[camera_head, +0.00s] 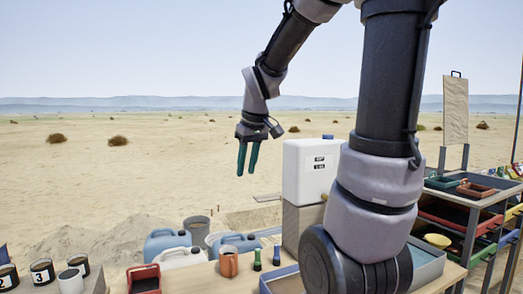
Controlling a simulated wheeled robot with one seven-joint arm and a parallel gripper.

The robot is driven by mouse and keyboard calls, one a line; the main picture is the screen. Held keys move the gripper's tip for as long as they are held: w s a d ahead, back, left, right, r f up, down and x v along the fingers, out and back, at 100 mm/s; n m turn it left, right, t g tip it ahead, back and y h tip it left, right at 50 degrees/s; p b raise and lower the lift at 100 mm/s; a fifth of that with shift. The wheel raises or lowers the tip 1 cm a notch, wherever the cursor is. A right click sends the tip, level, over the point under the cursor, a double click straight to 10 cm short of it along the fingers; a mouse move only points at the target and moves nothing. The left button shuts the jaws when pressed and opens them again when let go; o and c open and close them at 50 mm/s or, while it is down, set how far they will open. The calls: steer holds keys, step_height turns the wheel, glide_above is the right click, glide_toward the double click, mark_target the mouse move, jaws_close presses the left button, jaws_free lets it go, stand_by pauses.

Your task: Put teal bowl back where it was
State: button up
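I cannot make out a teal bowl in this view. My gripper (247,158) hangs from the raised arm, left of the white box, with its teal fingers pointing down. The fingers are a little apart, and nothing shows between them. My arm covers part of the table and the space behind it at the right of centre.
A white box (312,172) with a small display stands behind the table. An orange-brown mug (228,264), a red tray (144,272), blue canisters (166,243) and numbered cups (42,272) are along the front. A rack with coloured trays (452,223) stands at the right.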

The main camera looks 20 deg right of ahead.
steer(key=s+r+m+t+y, duration=0.1)
steer(key=s+r+m+t, duration=0.2)
steer(key=s, duration=0.9)
step_height(320, 180, up, 3)
steer(key=m, duration=0.4)
steer(key=shift+a+y, duration=0.3)
steer(key=shift+a, duration=0.05)
steer(key=shift+w, duration=0.1)
